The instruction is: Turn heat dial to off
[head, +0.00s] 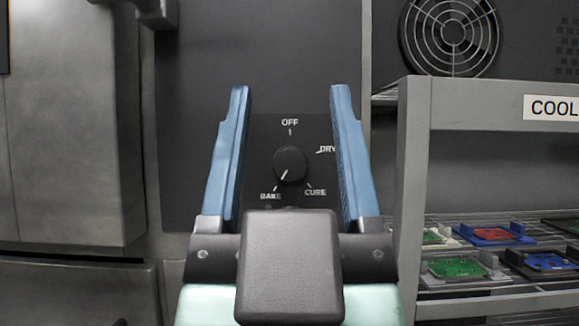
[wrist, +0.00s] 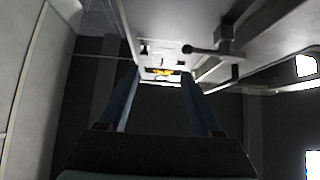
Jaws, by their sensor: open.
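The heat dial (head: 290,163) is a round black knob on a dark panel (head: 262,130) in the head view. Labels around it read OFF at the top, DRY at the right, CURE at the lower right and BAKE at the lower left. Its white pointer line is at the lower left, towards BAKE. My gripper (head: 290,95) has two blue fingers, spread wide open, one on each side of the dial in the picture. Nothing is between them but the view of the panel; the distance to the dial is hard to tell. My gripper also shows in the wrist view (wrist: 162,100), where I cannot make out the dial.
A grey shelf rack (head: 413,150) with a COOL sign (head: 553,107) stands close on the right, holding several coloured boards. A round fan grille (head: 449,35) is behind it. Grey metal cabinet doors (head: 65,120) are on the left.

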